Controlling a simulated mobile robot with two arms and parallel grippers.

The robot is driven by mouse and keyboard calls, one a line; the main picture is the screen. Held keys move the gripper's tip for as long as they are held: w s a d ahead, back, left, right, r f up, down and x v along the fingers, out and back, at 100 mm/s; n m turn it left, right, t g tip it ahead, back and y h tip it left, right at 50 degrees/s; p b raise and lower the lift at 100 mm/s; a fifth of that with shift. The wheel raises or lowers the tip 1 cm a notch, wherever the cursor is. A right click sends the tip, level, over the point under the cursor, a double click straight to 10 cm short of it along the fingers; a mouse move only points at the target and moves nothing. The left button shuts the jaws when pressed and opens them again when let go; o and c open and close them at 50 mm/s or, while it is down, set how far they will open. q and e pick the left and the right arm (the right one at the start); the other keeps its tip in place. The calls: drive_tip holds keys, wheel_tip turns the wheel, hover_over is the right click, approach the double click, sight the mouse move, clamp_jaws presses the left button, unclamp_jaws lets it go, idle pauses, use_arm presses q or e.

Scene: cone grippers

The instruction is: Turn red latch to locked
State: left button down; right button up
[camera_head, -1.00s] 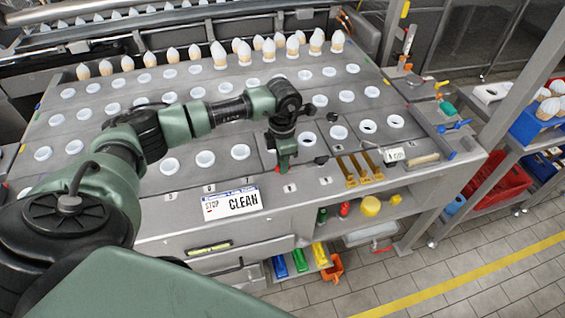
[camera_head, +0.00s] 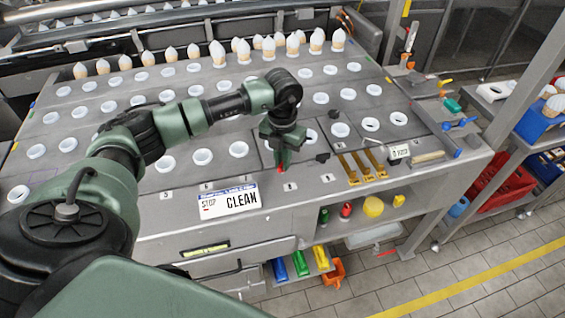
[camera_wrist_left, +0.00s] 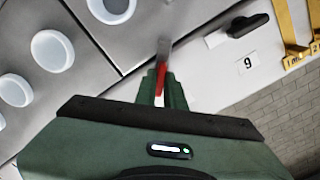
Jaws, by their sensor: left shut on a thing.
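The red latch (camera_wrist_left: 162,82) shows in the left wrist view as a narrow red handle between the fingers of my left gripper (camera_wrist_left: 161,90). The gripper is shut on it. A blurred grey part extends above the red handle. In the head view my left gripper (camera_head: 283,165) points down at the front edge of the machine top, and a bit of red shows at its fingertips. Most of the latch is hidden by the fingers, so I cannot tell its marked position. My right gripper is not in view.
A black latch handle (camera_wrist_left: 249,24) lies to the right, near a label reading 9 (camera_wrist_left: 247,64). Yellow brackets (camera_head: 361,168) stand right of the gripper. A CLEAN sign (camera_head: 229,200) hangs at the front. White cups (camera_head: 202,156) sit in rows on the panel (camera_head: 180,185).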

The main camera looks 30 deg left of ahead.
use_arm(q)
drive_tip(key=n+b, duration=0.1)
drive_tip(key=n, duration=0.3)
drive_tip(key=shift+n, duration=0.3)
drive_tip(key=shift+w+r+n+b, duration=0.1)
drive_tip(key=shift+n+b, duration=0.25)
drive_tip(key=shift+n, duration=1.45)
drive_tip(key=c, duration=1.5)
unclamp_jaws()
drive_tip(key=shift+r, duration=0.5)
wheel_tip(320, 180, up, 7)
drive_tip(key=shift+f+b, duration=0.1)
drive_tip(key=shift+b, duration=0.95)
